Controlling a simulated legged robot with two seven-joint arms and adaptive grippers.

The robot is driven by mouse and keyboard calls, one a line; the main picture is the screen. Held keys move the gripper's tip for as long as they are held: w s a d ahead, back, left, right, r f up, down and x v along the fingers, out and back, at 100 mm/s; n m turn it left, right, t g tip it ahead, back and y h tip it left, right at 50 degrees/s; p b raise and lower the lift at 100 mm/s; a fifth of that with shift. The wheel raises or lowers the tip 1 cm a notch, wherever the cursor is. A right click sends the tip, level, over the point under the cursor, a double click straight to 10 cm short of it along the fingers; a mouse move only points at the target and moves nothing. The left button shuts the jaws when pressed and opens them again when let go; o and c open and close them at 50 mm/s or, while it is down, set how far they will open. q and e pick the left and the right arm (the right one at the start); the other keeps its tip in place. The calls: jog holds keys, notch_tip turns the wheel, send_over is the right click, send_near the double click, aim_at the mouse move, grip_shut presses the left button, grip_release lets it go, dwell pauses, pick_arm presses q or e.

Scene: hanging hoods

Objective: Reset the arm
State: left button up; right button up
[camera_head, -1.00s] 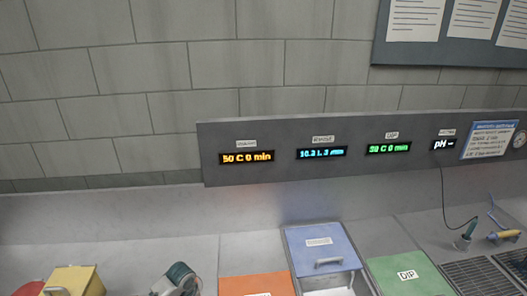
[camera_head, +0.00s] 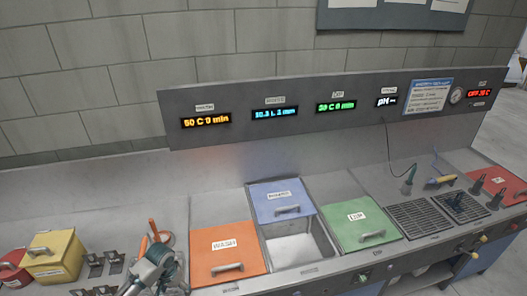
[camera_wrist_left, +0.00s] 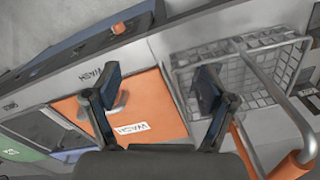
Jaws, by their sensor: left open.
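My left gripper (camera_head: 160,258) is low in the head view, just left of the orange WASH lid (camera_head: 222,248). In the left wrist view its two dark fingers (camera_wrist_left: 158,85) are spread wide with nothing between them. Beyond the fingers is the orange WASH lid (camera_wrist_left: 140,100) with its handle. A wire basket (camera_wrist_left: 245,70) with an orange handle is at the right of the wrist view, partly behind the right finger; I cannot tell whether they touch. My right gripper is not in view.
The blue lid (camera_head: 281,200) is set back, showing an open basin (camera_head: 292,247). A green lid (camera_head: 357,220) and dark grates lie right. A yellow box (camera_head: 55,255) and a red one stand left. A display panel (camera_head: 240,98) runs along the back.

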pick_arm(q)
jog(key=s+d+f+m+t+h, duration=0.1)
jog(key=s+d+f, duration=0.3)
jog(key=s+d, duration=0.3)
jog(key=s+d+f+m+t+h, duration=0.1)
jog(key=s+d+f+m, duration=0.1)
jog(key=s+d+f, duration=0.35)
jog(key=s+a+r+n+t+y, duration=0.1)
jog(key=s+a, duration=0.1)
jog(key=s, duration=0.5)
jog(key=s+a+r+n, duration=0.2)
jog(key=s+a, duration=0.1)
jog(key=s, duration=0.4)
notch_tip(320, 180, down, 31)
jog(key=s+g+b, duration=0.1)
jog(key=s+b, duration=0.1)
jog(key=b, duration=0.2)
jog(key=s+a+f+g+b, duration=0.1)
jog(key=s+a+f+b, duration=0.1)
jog(key=s+f, duration=1.5)
jog(key=shift+s+f+m+y, duration=0.3)
jog(key=shift+f+y, duration=0.1)
jog(key=shift+f, duration=0.05)
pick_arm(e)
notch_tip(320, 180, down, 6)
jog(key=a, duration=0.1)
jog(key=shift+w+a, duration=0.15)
